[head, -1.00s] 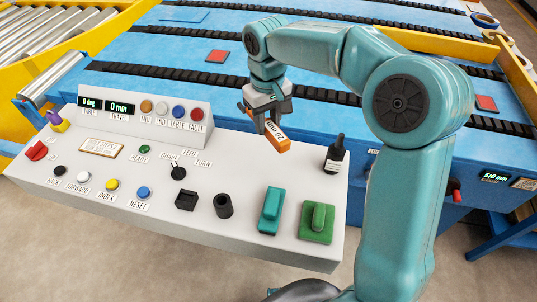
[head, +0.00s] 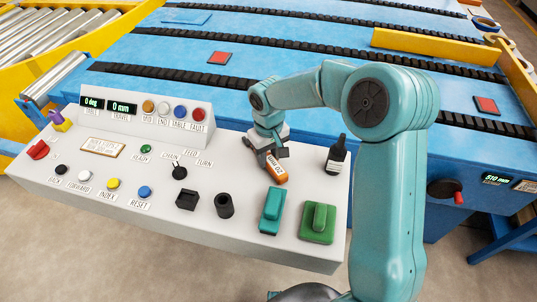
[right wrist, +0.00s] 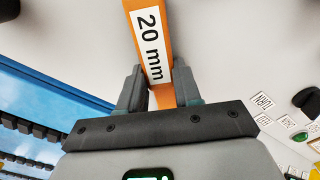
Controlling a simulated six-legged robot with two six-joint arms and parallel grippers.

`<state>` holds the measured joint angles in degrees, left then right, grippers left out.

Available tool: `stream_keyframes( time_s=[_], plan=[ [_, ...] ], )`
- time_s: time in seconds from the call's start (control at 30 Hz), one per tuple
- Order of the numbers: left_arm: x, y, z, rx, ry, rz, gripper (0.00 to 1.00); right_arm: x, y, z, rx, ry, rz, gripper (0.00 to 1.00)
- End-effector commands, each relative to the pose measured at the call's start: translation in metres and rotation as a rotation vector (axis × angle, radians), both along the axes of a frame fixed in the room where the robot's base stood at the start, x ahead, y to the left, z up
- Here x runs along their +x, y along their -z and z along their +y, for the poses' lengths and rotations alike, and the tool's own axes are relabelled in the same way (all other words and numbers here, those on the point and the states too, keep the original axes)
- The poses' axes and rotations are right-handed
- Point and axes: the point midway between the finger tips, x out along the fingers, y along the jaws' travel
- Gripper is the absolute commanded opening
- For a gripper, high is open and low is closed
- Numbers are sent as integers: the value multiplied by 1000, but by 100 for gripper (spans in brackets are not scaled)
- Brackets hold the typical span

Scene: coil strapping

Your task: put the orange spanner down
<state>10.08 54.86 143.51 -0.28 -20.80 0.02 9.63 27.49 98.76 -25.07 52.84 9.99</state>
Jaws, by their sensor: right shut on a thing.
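The orange spanner (head: 276,170) is a short orange bar with a white label, which reads "20 mm" in the right wrist view (right wrist: 150,42). My right gripper (head: 268,154) is shut on it, with one dark finger on each side of the bar in the right wrist view (right wrist: 159,90). The spanner is over the bare part of the white console top (head: 240,160), between the row of labels and the dark bottle. I cannot tell whether it touches the surface. Its far end is hidden by the gripper. My left gripper is not in view.
A dark bottle (head: 336,156) stands close to the right of the spanner. A teal block (head: 271,211), a green block (head: 318,222) and a black cup (head: 224,205) stand nearer the front. Knobs and buttons lie to the left. The blue conveyor table (head: 300,50) is behind.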

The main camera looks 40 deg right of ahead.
Motion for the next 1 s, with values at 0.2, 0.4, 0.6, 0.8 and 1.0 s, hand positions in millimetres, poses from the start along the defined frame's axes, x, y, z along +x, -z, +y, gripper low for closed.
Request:
stream_keyframes(
  time_s=[0.2,0.4,0.6,0.8,1.0],
  plan=[
    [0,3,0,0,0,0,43,0,3,0,0,0,0,59],
    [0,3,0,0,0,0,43,0,3,0,0,0,0,59],
    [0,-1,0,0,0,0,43,1,-7,0,0,1,-3,59],
    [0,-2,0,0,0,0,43,1,-50,0,-2,0,-8,59],
    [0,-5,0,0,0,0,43,0,-93,0,0,0,-5,59]
  ],
)
